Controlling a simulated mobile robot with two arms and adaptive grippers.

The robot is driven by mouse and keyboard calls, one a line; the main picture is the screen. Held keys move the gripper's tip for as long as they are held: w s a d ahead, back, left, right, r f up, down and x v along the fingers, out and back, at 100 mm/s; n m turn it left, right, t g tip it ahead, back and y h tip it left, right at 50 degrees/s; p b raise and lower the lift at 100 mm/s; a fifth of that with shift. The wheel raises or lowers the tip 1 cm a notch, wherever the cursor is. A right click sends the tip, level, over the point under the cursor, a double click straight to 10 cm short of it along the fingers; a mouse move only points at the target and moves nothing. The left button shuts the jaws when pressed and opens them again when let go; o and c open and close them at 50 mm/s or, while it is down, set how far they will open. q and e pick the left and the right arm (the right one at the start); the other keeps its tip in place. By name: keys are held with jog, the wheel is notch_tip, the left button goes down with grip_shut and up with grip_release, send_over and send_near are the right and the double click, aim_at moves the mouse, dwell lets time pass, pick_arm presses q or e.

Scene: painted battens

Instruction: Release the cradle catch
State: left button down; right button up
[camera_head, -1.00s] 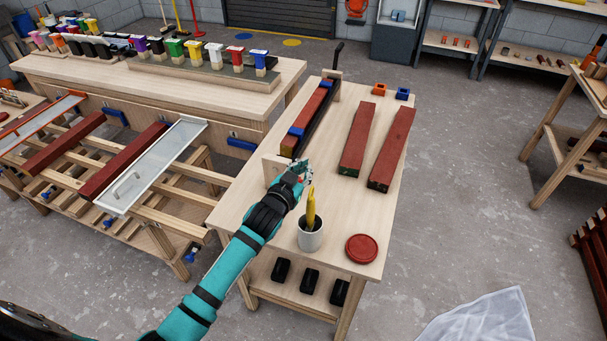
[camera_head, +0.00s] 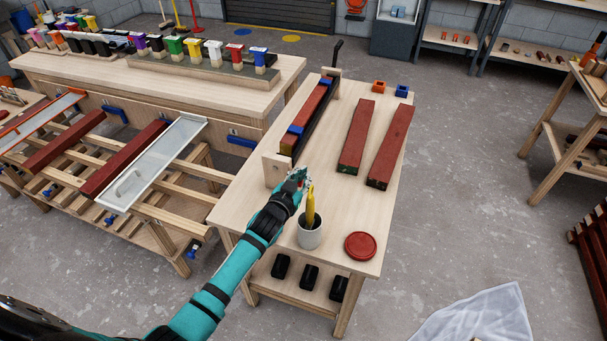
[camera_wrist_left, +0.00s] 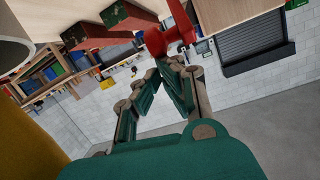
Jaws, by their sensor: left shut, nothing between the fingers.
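The cradle is a long dark channel (camera_head: 322,122) on the table, holding a red batten (camera_head: 318,103) under blue clamps. A pale wooden block (camera_head: 274,168) stands at its near end and a black upright handle (camera_head: 337,50) at its far end. My left gripper (camera_head: 300,174) is shut and empty, just right of the near block and apart from it. In the left wrist view, its fingertips (camera_wrist_left: 167,66) meet just short of a red T-shaped part (camera_wrist_left: 170,34); I cannot tell whether they touch or whether this is the catch. My right gripper is not in view.

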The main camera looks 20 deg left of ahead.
pick_arm(q)
jog(key=shift+s+f, duration=1.15)
jog(key=shift+f, duration=0.1)
